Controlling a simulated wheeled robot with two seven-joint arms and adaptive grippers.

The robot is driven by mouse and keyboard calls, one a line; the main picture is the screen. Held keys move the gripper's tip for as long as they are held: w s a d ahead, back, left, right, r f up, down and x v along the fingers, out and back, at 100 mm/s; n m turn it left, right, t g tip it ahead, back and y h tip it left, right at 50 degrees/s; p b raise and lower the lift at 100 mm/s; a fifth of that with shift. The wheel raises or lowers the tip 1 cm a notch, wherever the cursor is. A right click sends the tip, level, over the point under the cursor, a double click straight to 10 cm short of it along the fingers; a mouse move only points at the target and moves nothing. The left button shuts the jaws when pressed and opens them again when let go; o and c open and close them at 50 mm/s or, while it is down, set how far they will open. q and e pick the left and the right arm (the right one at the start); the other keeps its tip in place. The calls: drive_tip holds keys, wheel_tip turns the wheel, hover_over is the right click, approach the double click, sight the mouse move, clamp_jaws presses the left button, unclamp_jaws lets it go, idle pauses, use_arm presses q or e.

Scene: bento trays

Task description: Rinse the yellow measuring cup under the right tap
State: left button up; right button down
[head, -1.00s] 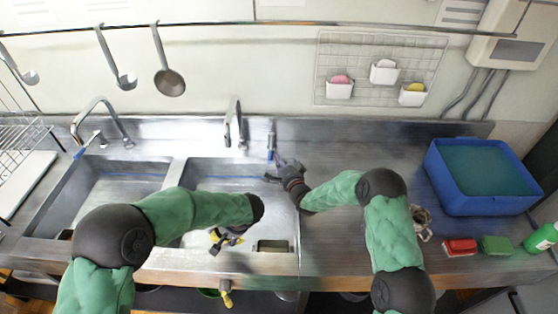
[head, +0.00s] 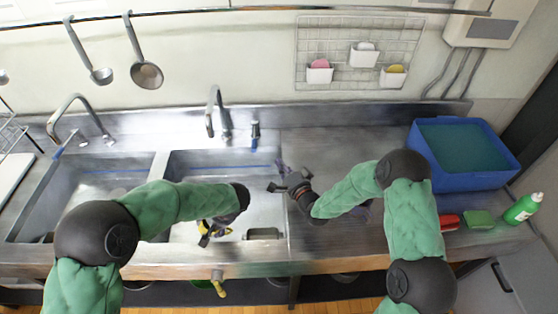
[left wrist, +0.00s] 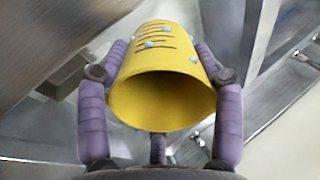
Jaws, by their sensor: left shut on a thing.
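The yellow measuring cup (left wrist: 160,60) has dark scale lines and several light-blue spots on its side. My left gripper's purple fingers (left wrist: 158,100) are shut around it, with its open mouth toward the wrist camera. In the head view my left gripper (head: 212,230) is low over the right basin (head: 262,210), and the cup is mostly hidden there. The right tap (head: 215,108) arches over the back of that basin, with a blue-marked handle (head: 255,133) to its right. No water stream is visible. My right gripper (head: 280,178) is at the basin's right edge, apart from the handle; its opening is unclear.
The left tap (head: 70,108) stands behind the left basin (head: 85,190). A blue water tub (head: 465,178), a red block (head: 449,222), a green sponge (head: 480,219) and a green bottle (head: 522,208) are on the right counter. Ladles (head: 146,75) hang on the wall.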

idle(0.3)
use_arm(q)
drive_tip(key=shift+s+d+b, duration=0.2)
drive_tip(key=shift+s+d, duration=0.15)
drive_tip(key=shift+s, duration=0.95)
drive_tip(key=shift+s+d+b, duration=0.15)
drive_tip(key=shift+s+d, duration=0.15)
drive_tip(key=shift+s, duration=0.95)
drive_tip(key=shift+s+d+b, duration=0.2)
drive_tip(key=shift+s+d, duration=0.15)
drive_tip(key=shift+s, duration=0.95)
drive_tip(key=shift+s+d+r, duration=0.1)
drive_tip(key=shift+s+r, duration=0.2)
drive_tip(key=shift+r, duration=0.05)
drive_tip(key=shift+s+d+r+p, duration=0.25)
drive_tip(key=shift+s+r+p, duration=0.35)
drive_tip(key=shift+s+r, duration=0.35)
drive_tip(key=shift+s+d+r+p, duration=0.25)
drive_tip(key=shift+s+r+p, duration=0.4)
drive_tip(key=shift+s, duration=0.5)
